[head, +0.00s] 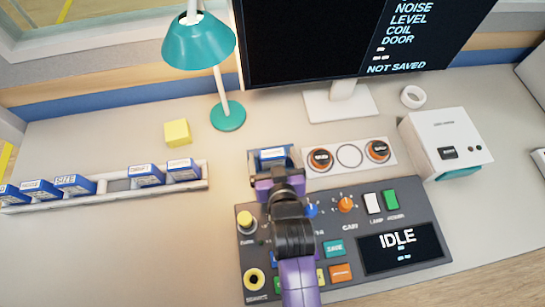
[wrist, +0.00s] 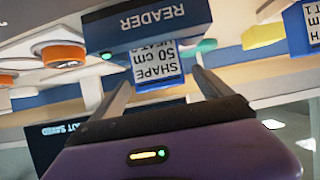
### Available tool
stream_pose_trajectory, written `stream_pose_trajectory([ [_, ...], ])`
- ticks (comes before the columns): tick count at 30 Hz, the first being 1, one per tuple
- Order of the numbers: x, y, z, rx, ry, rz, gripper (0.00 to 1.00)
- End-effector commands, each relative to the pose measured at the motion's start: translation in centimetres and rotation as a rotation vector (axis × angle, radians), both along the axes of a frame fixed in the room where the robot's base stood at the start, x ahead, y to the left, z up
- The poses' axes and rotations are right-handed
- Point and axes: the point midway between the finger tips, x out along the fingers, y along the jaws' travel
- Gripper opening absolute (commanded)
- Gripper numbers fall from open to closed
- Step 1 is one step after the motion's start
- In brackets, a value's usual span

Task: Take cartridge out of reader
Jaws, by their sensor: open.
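The reader (wrist: 150,27) is a dark blue box marked READER, upside down in the wrist view. A blue cartridge (wrist: 156,62) with a white label reading SHAPE 50 cm sits in it, its labelled end sticking out. In the head view the cartridge (head: 273,154) shows just beyond my gripper (head: 277,180), which hides much of the reader. In the wrist view my gripper (wrist: 162,82) is open, one finger on each side of the cartridge's end. Gaps show between the fingers and the cartridge; nothing is held.
A white rack (head: 120,185) at left holds several blue cartridges and has an empty slot. A control panel (head: 345,240) lies under my arm. A tray (head: 350,156) with orange-ringed coils is right of the reader. A yellow block (head: 177,133), teal lamp (head: 228,117) and monitor (head: 300,45) stand behind.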

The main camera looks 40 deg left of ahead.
Motion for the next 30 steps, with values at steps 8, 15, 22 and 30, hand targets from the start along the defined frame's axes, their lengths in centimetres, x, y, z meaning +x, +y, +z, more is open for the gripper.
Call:
stream_pose_trajectory([
  [8,0.95,1.16,-0.7,0.002,0.0,0.0,0.89],
  [15,0.95,1.11,-0.71,0.001,0.0,0.0,0.71],
  [22,0.94,1.1,-0.71,0.001,0.001,0.0,0.26],
  [30,0.95,1.11,-0.62,0.001,0.0,0.0,0.2],
])
